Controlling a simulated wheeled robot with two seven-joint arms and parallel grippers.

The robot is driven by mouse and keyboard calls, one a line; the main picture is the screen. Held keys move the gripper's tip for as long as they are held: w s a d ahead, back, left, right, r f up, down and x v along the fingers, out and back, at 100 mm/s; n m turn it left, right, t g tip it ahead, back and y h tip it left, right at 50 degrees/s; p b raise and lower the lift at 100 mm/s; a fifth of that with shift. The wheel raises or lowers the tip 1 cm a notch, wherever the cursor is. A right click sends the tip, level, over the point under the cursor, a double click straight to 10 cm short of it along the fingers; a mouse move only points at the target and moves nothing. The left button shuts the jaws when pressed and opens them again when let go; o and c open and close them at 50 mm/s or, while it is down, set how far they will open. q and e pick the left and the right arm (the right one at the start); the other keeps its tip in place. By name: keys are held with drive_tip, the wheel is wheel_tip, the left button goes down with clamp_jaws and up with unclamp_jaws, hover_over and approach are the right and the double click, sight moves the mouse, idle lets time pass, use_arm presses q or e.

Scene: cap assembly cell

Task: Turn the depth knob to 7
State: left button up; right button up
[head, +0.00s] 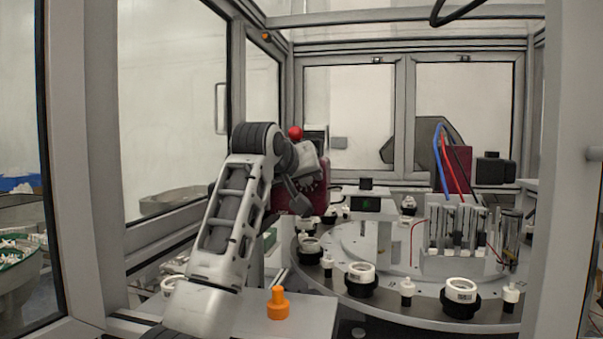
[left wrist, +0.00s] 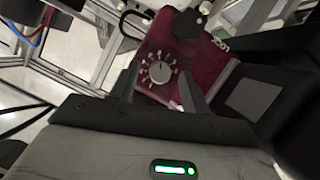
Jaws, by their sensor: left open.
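The depth knob (left wrist: 160,72) is a round grey dial with a ring of pale marks, on a dark red panel (left wrist: 200,50) in the left wrist view. The marks are too small to read, so I cannot tell the setting. My left gripper (left wrist: 158,78) is open, with one dark finger on each side of the knob in the picture; I cannot tell whether they touch it. In the head view my left gripper (head: 306,190) is in front of a dark red unit (head: 290,200), and the knob is hidden there. My right gripper is not in view.
A round table (head: 400,310) carries several black holders with white rings. An orange peg (head: 278,303) stands on a grey plate at the front. A red ball (head: 295,132) sits above the arm. Grey frame posts (head: 565,200) stand on both sides.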

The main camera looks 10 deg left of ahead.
use_arm(q)
drive_tip(key=c, duration=1)
drive_tip(key=shift+m, duration=0.3)
drive_tip(key=shift+d+m+y, duration=0.2)
drive_tip(key=shift+m+y, duration=1.2)
drive_tip(key=shift+m, duration=0.3)
drive_tip(key=o, duration=1)
